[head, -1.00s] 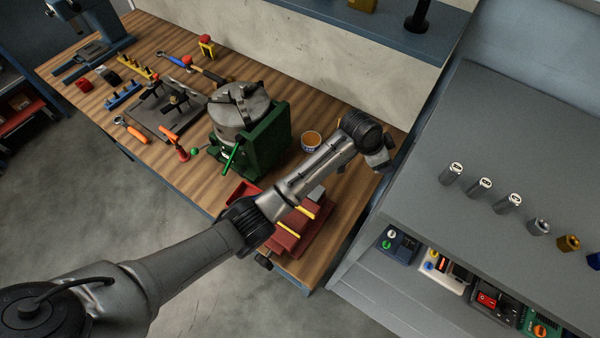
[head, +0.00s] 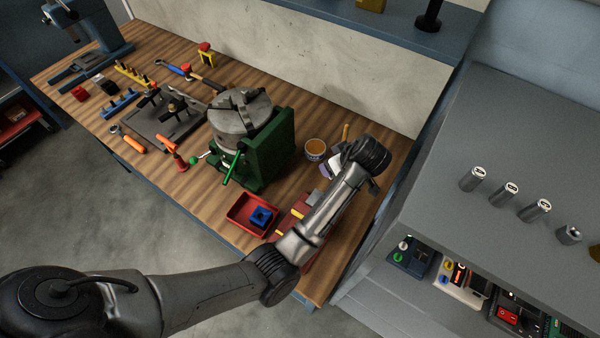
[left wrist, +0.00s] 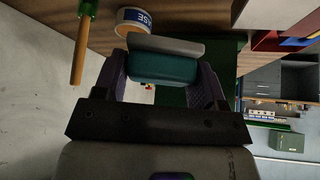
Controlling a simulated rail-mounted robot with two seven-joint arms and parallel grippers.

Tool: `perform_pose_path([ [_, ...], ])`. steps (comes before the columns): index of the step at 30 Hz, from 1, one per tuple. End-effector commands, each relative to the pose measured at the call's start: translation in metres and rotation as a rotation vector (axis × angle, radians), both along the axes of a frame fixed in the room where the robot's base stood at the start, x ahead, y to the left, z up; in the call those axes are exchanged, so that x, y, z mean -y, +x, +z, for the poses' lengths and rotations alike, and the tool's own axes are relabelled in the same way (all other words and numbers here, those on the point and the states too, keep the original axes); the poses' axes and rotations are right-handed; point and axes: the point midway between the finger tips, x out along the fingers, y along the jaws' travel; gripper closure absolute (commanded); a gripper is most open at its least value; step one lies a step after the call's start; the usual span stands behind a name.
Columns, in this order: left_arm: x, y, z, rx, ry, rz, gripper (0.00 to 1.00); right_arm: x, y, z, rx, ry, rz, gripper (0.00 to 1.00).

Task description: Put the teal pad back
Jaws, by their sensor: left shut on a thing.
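The teal pad (left wrist: 165,68), a block with a grey face along one side, sits between the fingers of my left gripper (left wrist: 165,85) in the left wrist view. The gripper is shut on it. In the head view my left gripper (head: 334,167) is over the right end of the wooden bench, just right of the tub. My wrist hides most of the gripper and the pad there. My right gripper is in neither view.
A labelled tub (head: 315,148) stands close beside the gripper, with an orange-handled tool (left wrist: 80,55) nearby. A green-bodied chuck fixture (head: 262,150) stands left. A red tray (head: 240,214) holds a blue block (head: 261,216). The grey cart (head: 440,190) is at right.

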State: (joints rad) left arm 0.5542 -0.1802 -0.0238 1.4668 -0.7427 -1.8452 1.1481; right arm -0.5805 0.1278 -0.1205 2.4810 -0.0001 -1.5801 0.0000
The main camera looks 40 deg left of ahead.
Motion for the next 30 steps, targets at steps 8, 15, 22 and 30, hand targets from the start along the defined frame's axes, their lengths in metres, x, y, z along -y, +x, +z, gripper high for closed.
perform_pose_path([
  [8, 0.001, -0.010, 0.000, -0.001, 0.001, 0.291, 0.57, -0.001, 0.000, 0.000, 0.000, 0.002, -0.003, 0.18],
  [15, -0.020, -0.012, -0.013, 0.000, 0.004, 0.361, 0.57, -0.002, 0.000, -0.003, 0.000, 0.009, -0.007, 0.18],
  [22, -0.067, -0.017, -0.041, -0.001, 0.004, 0.362, 0.57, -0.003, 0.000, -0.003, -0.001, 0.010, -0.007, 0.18],
  [30, -0.106, -0.020, -0.065, 0.000, 0.001, 0.359, 0.57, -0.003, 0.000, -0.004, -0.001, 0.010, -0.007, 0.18],
])
